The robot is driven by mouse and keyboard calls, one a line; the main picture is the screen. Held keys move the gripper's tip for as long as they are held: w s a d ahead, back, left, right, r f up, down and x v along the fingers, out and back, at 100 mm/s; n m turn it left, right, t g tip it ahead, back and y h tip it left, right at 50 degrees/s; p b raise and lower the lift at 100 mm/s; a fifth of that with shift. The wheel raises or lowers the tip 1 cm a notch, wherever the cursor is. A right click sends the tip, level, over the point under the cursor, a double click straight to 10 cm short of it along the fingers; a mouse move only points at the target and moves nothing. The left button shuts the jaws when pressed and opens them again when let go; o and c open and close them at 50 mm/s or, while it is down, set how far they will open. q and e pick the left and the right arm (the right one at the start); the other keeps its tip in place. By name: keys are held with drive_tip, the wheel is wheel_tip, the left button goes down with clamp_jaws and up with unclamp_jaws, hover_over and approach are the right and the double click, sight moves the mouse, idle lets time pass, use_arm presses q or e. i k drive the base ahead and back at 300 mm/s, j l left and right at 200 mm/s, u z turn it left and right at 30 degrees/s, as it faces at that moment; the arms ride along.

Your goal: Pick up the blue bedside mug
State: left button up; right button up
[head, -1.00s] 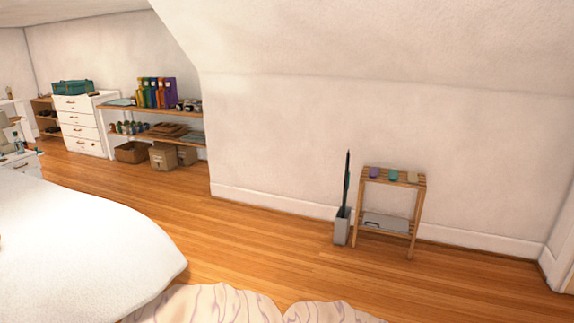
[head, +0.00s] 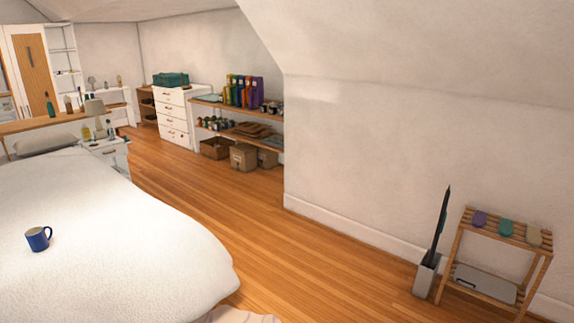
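A blue mug (head: 38,239) stands upright on the white bed (head: 110,230) at the left of the head view. Its handle points to the right. The inside of the mug looks pale. Neither of my grippers is in view.
A white chest of drawers (head: 174,122) and shelves with boxes line the back wall. A wooden rack (head: 497,262) stands at right. Wood floor (head: 265,235) is clear between bed and wall.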

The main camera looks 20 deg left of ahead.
sight(37, 238)
drive_tip(key=i+j+u, duration=0.15)
drive_tip(key=i+u, duration=0.15)
drive_tip(key=u, duration=0.2)
drive_tip(key=i+u, duration=0.3)
drive_tip(key=u, duration=0.15)
drive_tip(key=i+l+u, duration=0.1)
drive_tip(key=i+u, duration=0.25)
drive_tip(key=u, duration=0.15)
drive_tip(key=i+j+u, duration=0.1)
drive_tip(key=i+u, duration=0.2)
drive_tip(key=i, duration=0.3)
drive_tip(key=i+u, duration=0.3)
drive_tip(key=i, duration=0.3)
drive_tip(key=i+u, duration=0.1)
drive_tip(key=i, duration=0.4)
drive_tip(key=i+l+u, duration=0.1)
drive_tip(key=i, duration=0.45)
drive_tip(key=i+l, duration=0.15)
drive_tip(key=i, duration=0.35)
drive_tip(key=u, duration=0.05)
